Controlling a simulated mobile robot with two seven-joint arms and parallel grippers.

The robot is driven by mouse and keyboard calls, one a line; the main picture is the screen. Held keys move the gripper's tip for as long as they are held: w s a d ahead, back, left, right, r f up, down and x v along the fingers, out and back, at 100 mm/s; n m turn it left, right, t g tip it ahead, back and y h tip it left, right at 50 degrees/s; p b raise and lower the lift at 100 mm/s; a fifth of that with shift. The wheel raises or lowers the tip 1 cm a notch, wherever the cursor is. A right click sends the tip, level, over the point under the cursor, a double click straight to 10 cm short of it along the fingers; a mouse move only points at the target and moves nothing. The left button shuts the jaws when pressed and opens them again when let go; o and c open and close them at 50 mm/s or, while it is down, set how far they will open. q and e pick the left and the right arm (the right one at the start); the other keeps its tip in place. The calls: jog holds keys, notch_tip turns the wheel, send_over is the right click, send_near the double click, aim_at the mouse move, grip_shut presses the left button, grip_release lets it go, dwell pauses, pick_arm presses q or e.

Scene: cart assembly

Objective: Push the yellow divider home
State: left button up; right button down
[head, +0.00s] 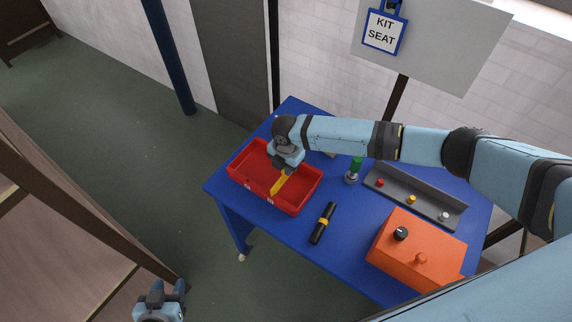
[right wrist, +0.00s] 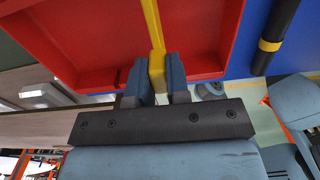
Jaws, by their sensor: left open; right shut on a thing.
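The red bin (head: 262,201) stands on the blue table at its left end. The yellow divider (head: 278,186) is at the bin, in the grip of my right gripper (head: 283,170). In the right wrist view the divider (right wrist: 153,28) runs up from between the two fingers (right wrist: 157,74), with the red bin (right wrist: 85,45) around it. How deep the divider sits, and whether it is in a slot, I cannot tell. My left gripper (head: 160,292) is open and empty, low at the bottom edge of the head view, away from the table.
On the blue table (head: 285,226) lie a black cylinder with a yellow band (head: 323,223), a green-topped part (head: 354,168), a grey rail with coloured knobs (head: 427,203) and an orange box (head: 412,252). A "KIT SEAT" sign (head: 384,32) hangs behind. A brown wooden frame (head: 85,200) stands left.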

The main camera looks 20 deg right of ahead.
pick_arm(q)
jog(key=shift+s+f+b, duration=0.45)
jog(key=shift+f+b, duration=0.15)
jog(key=shift+f, duration=0.25)
pick_arm(e)
jog(key=shift+f, duration=1.1)
jog(key=shift+f+b, duration=0.3)
jog(key=shift+f, duration=0.2)
pick_arm(q)
jog(key=shift+w+f, duration=0.2)
jog(key=shift+w, duration=0.15)
pick_arm(e)
jog(key=shift+f, duration=0.1)
jog(key=c, duration=1)
grip_release()
pick_arm(q)
jog(key=shift+s+f, duration=0.1)
jog(key=shift+s, duration=0.1)
jog(key=shift+s, duration=0.15)
